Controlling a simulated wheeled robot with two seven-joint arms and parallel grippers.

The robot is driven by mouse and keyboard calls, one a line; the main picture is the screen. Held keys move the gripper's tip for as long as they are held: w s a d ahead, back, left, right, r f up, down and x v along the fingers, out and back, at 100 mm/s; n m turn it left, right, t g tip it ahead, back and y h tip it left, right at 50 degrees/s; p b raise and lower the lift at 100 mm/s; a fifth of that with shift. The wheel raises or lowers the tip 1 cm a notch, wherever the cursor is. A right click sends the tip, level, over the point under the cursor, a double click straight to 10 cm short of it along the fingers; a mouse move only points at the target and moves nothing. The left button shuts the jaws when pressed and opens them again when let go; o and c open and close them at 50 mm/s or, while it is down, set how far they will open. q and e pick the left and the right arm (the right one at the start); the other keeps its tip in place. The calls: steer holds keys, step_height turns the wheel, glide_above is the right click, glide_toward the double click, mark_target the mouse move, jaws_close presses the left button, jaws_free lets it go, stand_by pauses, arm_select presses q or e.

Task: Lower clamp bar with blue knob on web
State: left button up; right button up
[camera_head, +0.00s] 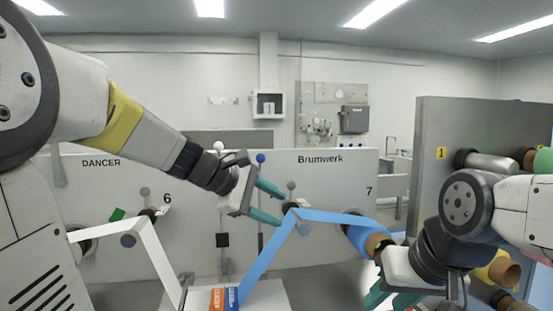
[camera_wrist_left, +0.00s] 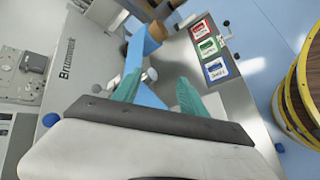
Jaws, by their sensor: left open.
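A blue knob (camera_head: 261,158) tops a thin upright rod by the panel's top edge, left of the Brumwerk lettering; it also shows at lower left in the left wrist view (camera_wrist_left: 50,120). The clamp bar itself I cannot make out clearly. The blue web (camera_head: 266,255) runs from a blue roll (camera_head: 362,236) over a high point and down to the table; it also shows in the left wrist view (camera_wrist_left: 138,55). My left gripper (camera_head: 274,204) is open and empty, below the blue knob and near the web's high point. My right gripper (camera_head: 392,301) is open at lower right, its tips cut off.
A white-knobbed rod (camera_head: 219,147) stands left of the blue one. A white web (camera_head: 135,225) crosses at left. Red, green and blue cards (camera_wrist_left: 208,48) lie on the table. A grey cabinet (camera_head: 433,125) with rolls stands at right.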

mark_target(257, 159)
arm_select(q)
steer(key=w+a+r+n+t+h, duration=0.1)
steer(key=w+a+r+n+t, duration=0.1)
steer(key=w, duration=0.4)
steer(key=w+a+r+n+t, duration=0.2)
steer(key=w+a+r+n, duration=0.1)
steer(key=w+n, duration=0.3)
steer(key=w+a+r+n+t+h, duration=0.1)
steer(key=w+a+r+n+t, duration=0.1)
steer(key=w+a+n, duration=0.2)
steer(key=shift+w+a+r+n+t+h, duration=0.1)
steer(key=shift+w+n+t, duration=0.1)
steer(key=shift+w, duration=0.4)
steer(key=shift+w+r+n+t+h, duration=0.1)
steer(key=shift+w+n, duration=0.1)
steer(key=shift+w, duration=0.4)
steer(key=shift+w+a+r+n+t+h, duration=0.1)
steer(key=shift+w+n, duration=0.1)
steer(key=shift+w, duration=0.4)
steer(key=x, duration=0.7)
steer(key=shift+w+d, duration=0.2)
steer(key=shift+c, duration=0.2)
jaws_close()
